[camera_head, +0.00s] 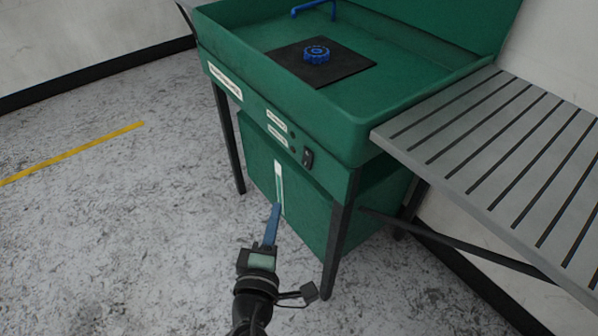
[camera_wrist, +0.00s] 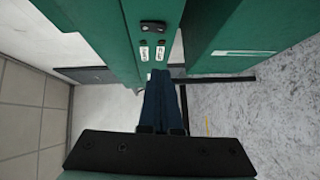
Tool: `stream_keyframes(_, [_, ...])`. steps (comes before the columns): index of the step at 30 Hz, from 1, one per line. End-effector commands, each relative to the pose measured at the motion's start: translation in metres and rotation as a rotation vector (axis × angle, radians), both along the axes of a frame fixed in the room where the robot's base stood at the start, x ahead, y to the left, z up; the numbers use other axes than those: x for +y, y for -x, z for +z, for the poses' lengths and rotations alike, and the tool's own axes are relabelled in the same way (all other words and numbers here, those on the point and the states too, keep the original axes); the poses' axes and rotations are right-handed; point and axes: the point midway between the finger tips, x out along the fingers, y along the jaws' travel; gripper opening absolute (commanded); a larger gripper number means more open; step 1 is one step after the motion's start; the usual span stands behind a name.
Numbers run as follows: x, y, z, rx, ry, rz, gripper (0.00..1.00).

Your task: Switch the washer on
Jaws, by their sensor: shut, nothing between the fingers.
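The washer (camera_head: 345,130) is a green basin on dark legs with a green tank below it. A black rocker switch (camera_head: 308,157) sits on its front panel near the right leg, beside two white labels and small dark dots. In the wrist view the switch (camera_wrist: 153,27) shows near the top centre, with the labels below it. My gripper (camera_head: 277,208) is shut and empty, its blue fingers pointing up toward the washer's front, below and left of the switch. In the wrist view my gripper (camera_wrist: 160,75) points up just below the labels. I cannot tell the switch's position.
A blue knob-like part (camera_head: 316,53) lies on a dark mat (camera_head: 345,68) in the basin. A grey slatted rack (camera_head: 500,140) juts out at the right. The speckled floor (camera_head: 90,220) at the left is clear, with a yellow line (camera_head: 75,153).

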Motion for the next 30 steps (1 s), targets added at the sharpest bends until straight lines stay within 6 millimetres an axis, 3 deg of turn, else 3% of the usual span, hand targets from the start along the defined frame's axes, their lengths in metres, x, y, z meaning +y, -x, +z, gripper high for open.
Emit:
stream_keyframes(18, [-0.017, -0.099, -0.008, -0.003, 0.000, -0.002, 0.00])
stream_keyframes(22, [-0.036, -0.109, -0.010, -0.001, -0.001, -0.005, 0.00])
stream_keyframes(30, [-0.048, -0.119, -0.012, -0.001, -0.001, -0.001, 0.00])
